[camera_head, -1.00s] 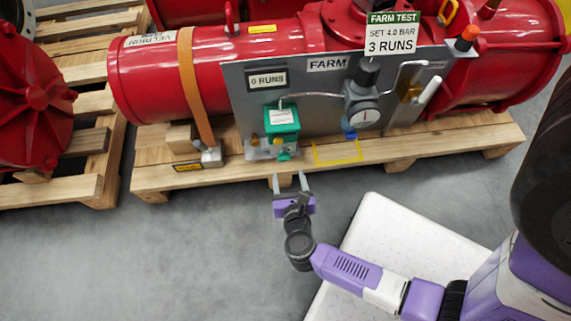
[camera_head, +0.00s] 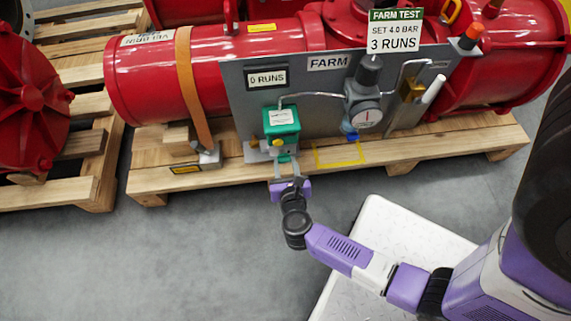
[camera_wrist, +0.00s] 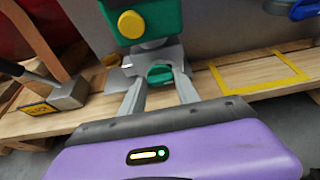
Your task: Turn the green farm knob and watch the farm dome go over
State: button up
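The green knob (camera_head: 284,158) sits below the green box (camera_head: 281,122) on the grey panel marked FARM (camera_head: 328,63). In the wrist view the knob (camera_wrist: 160,75) lies between my fingertips. My gripper (camera_head: 286,166) is open, with a finger on either side of the knob; a small gap seems to show at each side. In the wrist view my gripper (camera_wrist: 160,80) points at the knob from the front. The counter plate (camera_head: 267,78) reads 0 RUNS. A round gauge (camera_head: 366,114) is right of the box. I cannot tell which part is the dome.
A sign (camera_head: 395,31) reads FARM TEST, SET 4.0 BAR, 3 RUNS. A yellow square outline (camera_head: 339,154) marks the wooden pallet (camera_head: 440,150). The grey floor in front is clear.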

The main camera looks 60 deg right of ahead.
grip_shut()
